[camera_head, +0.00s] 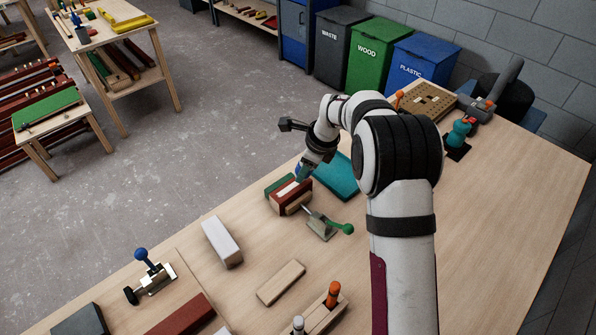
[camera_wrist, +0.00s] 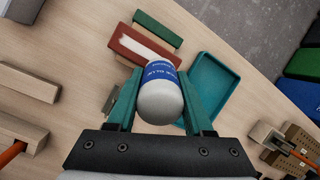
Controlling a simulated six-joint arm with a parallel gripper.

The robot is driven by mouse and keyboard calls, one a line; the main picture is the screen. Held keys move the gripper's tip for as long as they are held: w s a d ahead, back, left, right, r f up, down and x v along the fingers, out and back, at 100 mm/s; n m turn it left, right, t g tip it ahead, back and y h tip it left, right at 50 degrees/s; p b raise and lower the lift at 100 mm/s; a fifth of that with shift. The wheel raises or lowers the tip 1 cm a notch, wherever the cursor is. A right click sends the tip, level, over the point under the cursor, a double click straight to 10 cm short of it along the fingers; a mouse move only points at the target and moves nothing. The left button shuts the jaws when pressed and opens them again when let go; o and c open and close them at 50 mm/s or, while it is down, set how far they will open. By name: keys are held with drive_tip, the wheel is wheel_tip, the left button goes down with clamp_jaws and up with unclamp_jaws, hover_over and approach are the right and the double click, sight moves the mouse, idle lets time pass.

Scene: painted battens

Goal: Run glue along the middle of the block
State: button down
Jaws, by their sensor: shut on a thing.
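My gripper (camera_wrist: 160,78) is shut on a glue bottle (camera_wrist: 160,95), white with a blue label, between teal fingers. The wrist view sees its rounded white end; its far end is hidden. The red block (camera_wrist: 130,47) lies just beyond the bottle, with a pale, glue-like strip along part of its top. In the head view my gripper (camera_head: 304,170) is tilted above the far right end of the block (camera_head: 277,207). I cannot tell whether the bottle touches it. A green batten (camera_wrist: 158,28) lies along the block's far side.
A teal tray (camera_head: 338,178) lies right of the block. A clamp with a green handle (camera_head: 322,226) stands close in front. A pale block (camera_head: 222,241) and a wooden piece (camera_head: 281,283) lie nearer. The table's right side is mostly clear.

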wheel_tip(320, 180, up, 8)
drive_tip(key=w+d, duration=0.1)
drive_tip(key=shift+w+d, duration=0.4)
idle(0.5)
idle(0.5)
